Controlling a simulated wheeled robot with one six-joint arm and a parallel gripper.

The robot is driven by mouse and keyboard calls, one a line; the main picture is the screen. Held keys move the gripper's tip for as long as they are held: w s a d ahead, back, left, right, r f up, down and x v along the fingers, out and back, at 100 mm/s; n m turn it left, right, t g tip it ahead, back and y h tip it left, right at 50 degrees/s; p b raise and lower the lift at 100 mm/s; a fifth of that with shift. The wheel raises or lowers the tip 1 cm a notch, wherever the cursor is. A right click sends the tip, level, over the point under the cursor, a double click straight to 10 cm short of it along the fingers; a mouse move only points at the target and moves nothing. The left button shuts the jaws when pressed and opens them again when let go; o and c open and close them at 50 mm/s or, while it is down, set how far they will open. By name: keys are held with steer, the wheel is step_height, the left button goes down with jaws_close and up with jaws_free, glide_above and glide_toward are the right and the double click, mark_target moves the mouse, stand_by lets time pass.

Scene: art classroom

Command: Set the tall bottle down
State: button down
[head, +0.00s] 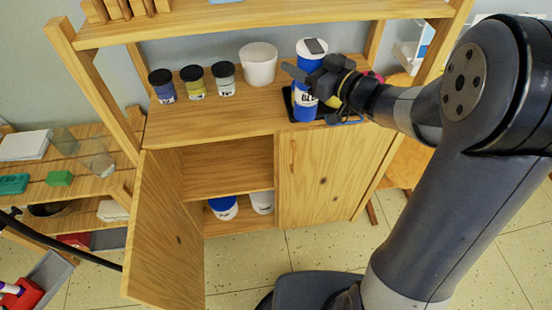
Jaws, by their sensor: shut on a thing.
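The tall bottle (302,103) is blue with a white upper part and a white label, and it is upright over the right part of the wooden cabinet top (225,115). My gripper (308,76) reaches in from the right and is shut on the bottle at its upper body. The bottle's base is by a dark flat tray (289,97). I cannot tell whether the base touches the surface. My gripper hides part of the bottle's right side.
Left of the bottle stand a white tub (258,66) and small dark-lidded jars, grey (223,80), yellow (193,83) and blue (162,87). A small red thing (374,76) shows behind my gripper. An upper shelf (250,20) spans above. The left cabinet door (165,235) stands open.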

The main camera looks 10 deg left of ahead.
steer(key=shift+w+a+f, duration=0.15)
steer(key=shift+w+a, duration=0.1)
steer(key=shift+a, duration=0.15)
steer(key=shift+s+d, duration=0.1)
steer(key=shift+d, duration=0.1)
steer(key=shift+a, duration=0.1)
